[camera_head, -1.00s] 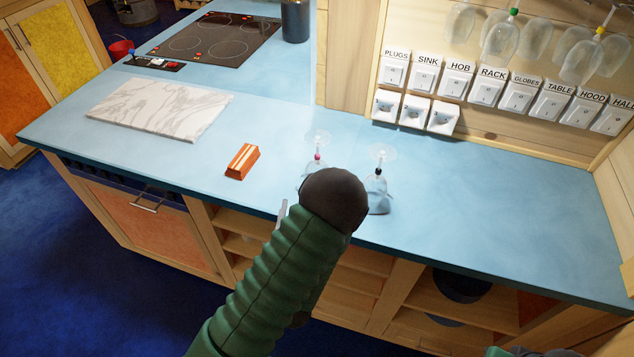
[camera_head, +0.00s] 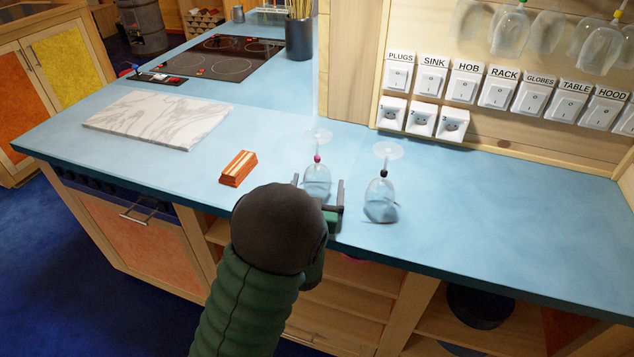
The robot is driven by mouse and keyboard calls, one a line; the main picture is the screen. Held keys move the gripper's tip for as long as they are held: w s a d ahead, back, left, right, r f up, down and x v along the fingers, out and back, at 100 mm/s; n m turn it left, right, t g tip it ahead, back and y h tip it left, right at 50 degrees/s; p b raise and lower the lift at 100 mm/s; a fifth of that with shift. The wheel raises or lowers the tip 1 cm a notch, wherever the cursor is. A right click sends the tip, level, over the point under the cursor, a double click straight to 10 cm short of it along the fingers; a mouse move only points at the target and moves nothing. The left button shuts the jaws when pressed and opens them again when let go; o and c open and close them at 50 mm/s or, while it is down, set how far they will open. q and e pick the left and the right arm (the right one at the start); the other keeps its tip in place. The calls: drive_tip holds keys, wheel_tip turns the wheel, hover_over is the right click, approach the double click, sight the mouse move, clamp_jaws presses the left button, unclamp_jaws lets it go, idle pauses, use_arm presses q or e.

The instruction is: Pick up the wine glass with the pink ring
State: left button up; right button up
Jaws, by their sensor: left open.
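The wine glass with the pink ring (camera_head: 317,177) stands upside down on the blue counter, its foot up and the pink ring on its stem. My left gripper (camera_head: 320,192) is open at the counter's front edge, with one finger to each side of this glass's bowl. The lower part of the bowl is partly hidden by the gripper; I cannot tell whether the fingers touch it. A second upside-down wine glass with a black ring (camera_head: 381,197) stands just to the right of the gripper. My right gripper is not in view.
An orange-and-white striped block (camera_head: 238,168) lies left of the gripper. A marble board (camera_head: 158,119) and a hob (camera_head: 226,58) are farther left. Labelled switches (camera_head: 465,81) and hanging glasses (camera_head: 510,35) are on the back wall. The counter at right is clear.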

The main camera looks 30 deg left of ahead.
use_arm(q)
drive_tip(key=shift+w+a, duration=0.15)
drive_tip(key=shift+a, duration=0.1)
drive_tip(key=shift+a+f, duration=0.1)
drive_tip(key=shift+a, duration=0.1)
drive_tip(key=shift+c, duration=1.4)
drive_tip(key=shift+d, duration=0.2)
drive_tip(key=c, duration=0.8)
drive_tip(key=shift+c, duration=0.2)
